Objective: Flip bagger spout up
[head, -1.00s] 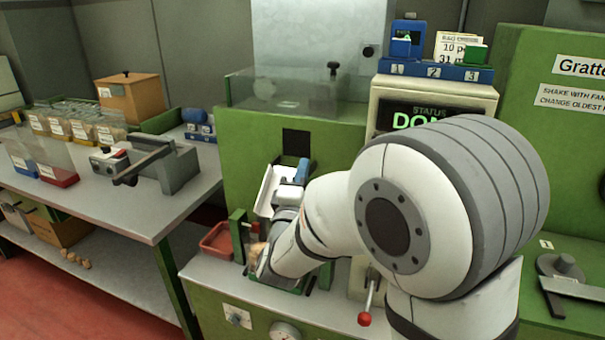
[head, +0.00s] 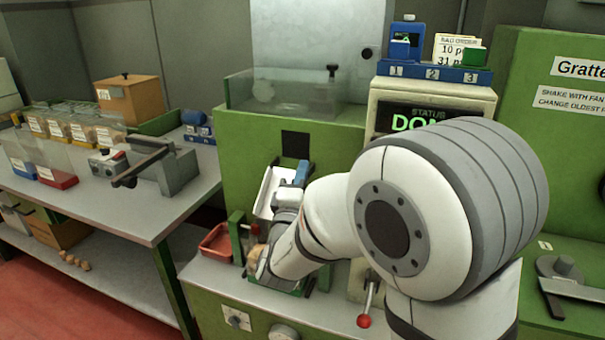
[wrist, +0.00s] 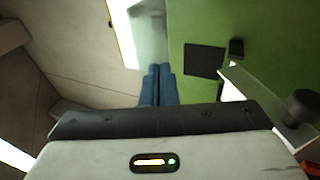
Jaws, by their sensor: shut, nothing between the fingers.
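The bagger spout (head: 268,188) is a pale trough on the front of the green machine, tilted steeply up below a dark square opening (head: 295,144). My gripper (head: 303,170) is beside the spout's upper right, its blue fingers shut and empty. In the wrist view the blue fingers (wrist: 158,84) lie together. A pale plate with a dark knob (wrist: 300,105), likely the spout, stands apart to their right. My wrist hides the spout's lower right part, so contact there cannot be told.
A tan bag (head: 256,256) sits low between green posts, partly hidden by my arm. A red tray (head: 216,243) is to its left. A red-knobbed lever (head: 364,320) stands at the front right. A clear hopper (head: 285,92) is above. A status screen (head: 428,117) is partly covered by my arm.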

